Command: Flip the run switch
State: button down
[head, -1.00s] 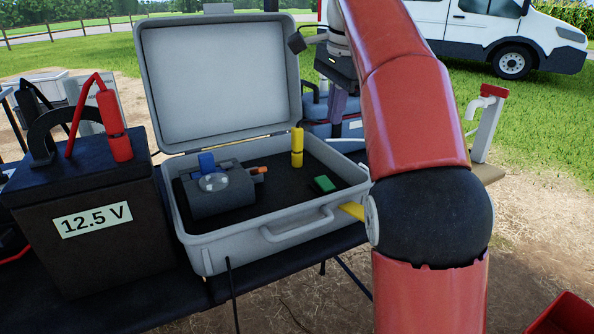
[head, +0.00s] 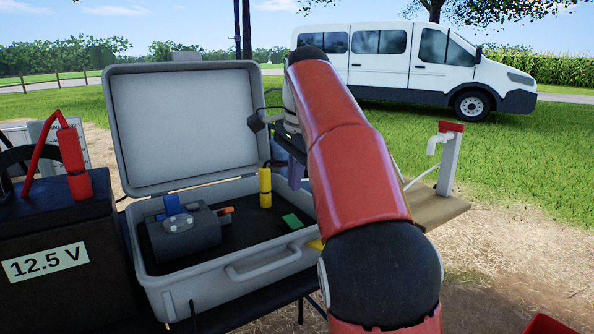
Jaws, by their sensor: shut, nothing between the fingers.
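An open grey case (head: 283,262) stands on the dark table. Inside it sits a dark grey unit (head: 185,232) with a blue part (head: 172,204) on top, a round clear dial face and a small orange piece (head: 226,211) at its right end. I cannot tell which part is the run switch. A yellow cylinder (head: 265,187) stands upright at the back right of the case and a green block (head: 291,221) lies near its right wall.
A black battery box (head: 95,235) labelled 12.5 V, with a red clamp (head: 74,163), stands left of the case. The case lid (head: 188,125) is raised. A tap post (head: 449,165) stands on the right. A white van (head: 400,65) is parked behind on grass.

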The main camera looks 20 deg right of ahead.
aim_at(290, 218)
jog(key=f, duration=0.2)
jog(key=w+f+b, duration=0.1)
jog(key=f, duration=0.1)
jog(key=f+b, duration=0.1)
jog(key=f, duration=0.2)
jog(key=shift+w+a+f, duration=0.1)
jog(key=shift+w+a, duration=0.05)
jog(key=shift+a, duration=0.1)
